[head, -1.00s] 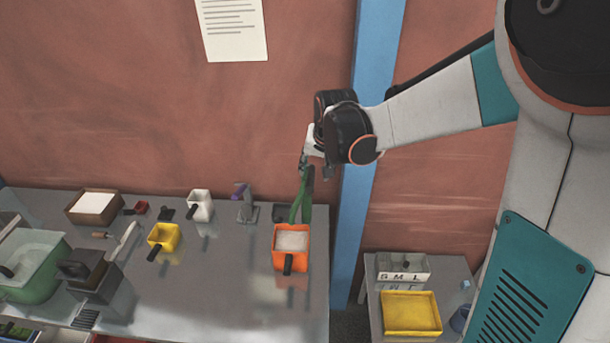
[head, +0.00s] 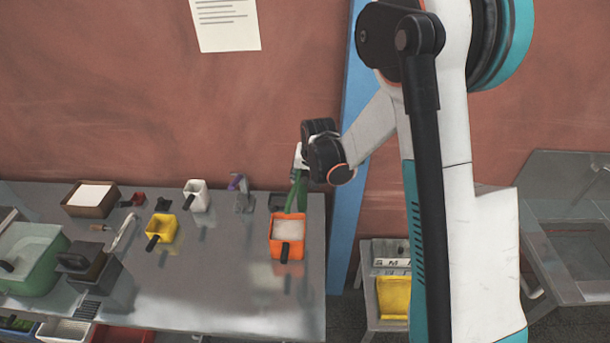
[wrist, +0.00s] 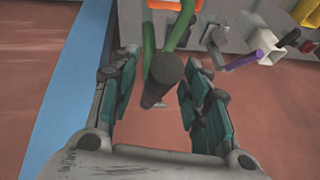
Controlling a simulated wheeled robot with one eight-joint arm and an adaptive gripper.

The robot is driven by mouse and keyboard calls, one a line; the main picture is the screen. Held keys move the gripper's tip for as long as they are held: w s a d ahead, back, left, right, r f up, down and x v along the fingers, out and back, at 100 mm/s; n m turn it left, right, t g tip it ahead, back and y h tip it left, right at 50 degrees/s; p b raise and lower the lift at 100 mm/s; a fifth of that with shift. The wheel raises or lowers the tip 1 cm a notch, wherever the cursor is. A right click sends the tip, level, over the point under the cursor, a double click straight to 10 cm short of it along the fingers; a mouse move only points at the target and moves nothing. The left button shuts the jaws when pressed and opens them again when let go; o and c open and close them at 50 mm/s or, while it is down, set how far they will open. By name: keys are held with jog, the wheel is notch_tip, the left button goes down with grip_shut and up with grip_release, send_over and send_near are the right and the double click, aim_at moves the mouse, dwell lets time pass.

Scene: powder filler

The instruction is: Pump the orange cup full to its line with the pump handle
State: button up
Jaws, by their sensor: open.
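The orange cup (head: 276,249) stands near the right end of the bench, dark handle toward the front and pale powder (head: 288,229) inside. Its edge shows at the top of the wrist view (wrist: 158,5). Behind it rises the green pump arm (head: 296,195), its upper end at my gripper (head: 298,172). In the wrist view the dark pump handle (wrist: 163,78) lies between my two open fingers, with gaps visible on both sides. The fill line is not readable, and the pump's base is mostly hidden behind the cup.
A yellow cup (head: 162,229), a white cup (head: 197,194) and a grey stand with a purple lever (head: 240,184) are to the left. Further left are a brown box (head: 90,209) and a green tub (head: 40,275). A blue post (head: 346,215) stands close right of the bench.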

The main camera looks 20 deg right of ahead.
jog(key=shift+w+f, duration=0.2)
jog(key=shift+f, duration=0.2)
grip_shut()
jog(key=shift+f, duration=0.1)
notch_tip(320, 180, down, 10)
jog(key=t+h+b, duration=0.1)
jog(key=t+b, duration=0.4)
jog(key=b, duration=1.3)
jog(key=shift+s+a+f+t+h, duration=0.15)
jog(key=shift+s+f+t+h, duration=0.15)
jog(key=shift+s+h, duration=0.15)
